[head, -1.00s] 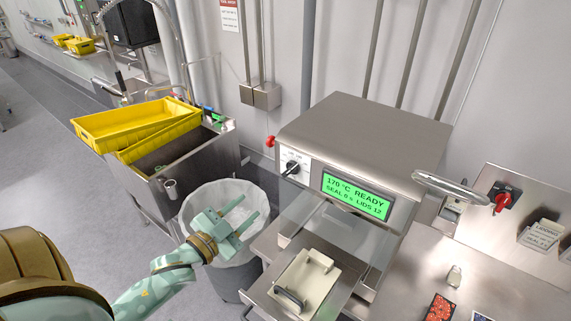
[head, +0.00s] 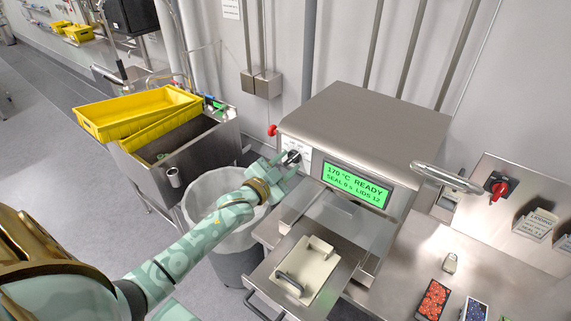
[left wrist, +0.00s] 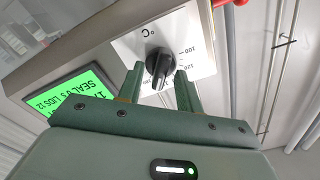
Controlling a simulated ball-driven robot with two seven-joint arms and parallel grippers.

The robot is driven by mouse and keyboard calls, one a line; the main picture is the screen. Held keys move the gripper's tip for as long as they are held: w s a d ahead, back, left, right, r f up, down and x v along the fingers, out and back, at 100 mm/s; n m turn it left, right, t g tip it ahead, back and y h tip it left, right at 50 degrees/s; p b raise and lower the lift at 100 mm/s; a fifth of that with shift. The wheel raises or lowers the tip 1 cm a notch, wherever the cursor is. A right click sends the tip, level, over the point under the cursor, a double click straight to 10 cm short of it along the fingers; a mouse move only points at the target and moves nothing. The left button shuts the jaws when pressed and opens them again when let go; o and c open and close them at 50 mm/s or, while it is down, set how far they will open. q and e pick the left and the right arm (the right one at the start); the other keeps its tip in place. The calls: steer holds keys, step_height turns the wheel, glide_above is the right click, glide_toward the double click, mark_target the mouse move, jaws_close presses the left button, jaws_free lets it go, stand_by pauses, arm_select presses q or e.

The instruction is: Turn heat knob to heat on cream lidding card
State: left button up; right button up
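The black heat knob (head: 291,157) sits on a white dial plate at the left end of the sealer's front. In the left wrist view the knob (left wrist: 159,64) shows between the two fingers, with scale numbers such as 100 and 120 beside it. My left gripper (head: 287,165) is open, its fingertips (left wrist: 160,85) on either side of the knob; I cannot tell whether they touch it. The green display (head: 356,186) reads 170 °C READY, SEAL 0 s, LIDS 12. The lidding card (head: 539,224) appears in a holder at the right. My right gripper is not in view.
A red button (head: 272,130) sticks out at the sealer's left corner. A cream tray (head: 306,272) lies in the drawer below. A lined bin (head: 205,195) and a sink with yellow crates (head: 150,112) stand left. A red switch (head: 498,190) is at right.

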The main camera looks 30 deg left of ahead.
arm_select(q)
jaws_close()
steer(key=n+p, duration=0.2)
steer(key=shift+r+n+p, duration=0.25)
steer(key=shift+n+p, duration=0.05)
steer(key=shift+p, duration=0.05)
steer(key=shift+f+n, duration=0.2)
steer(key=shift+n, duration=0.4)
jaws_free()
steer(key=shift+s, duration=0.1)
steer(key=s+a+b, duration=0.1)
steer(key=s, duration=1.5)
steer(key=shift+a+b, duration=0.2)
steer(key=shift+b, duration=0.1)
steer(key=shift+s, duration=0.1)
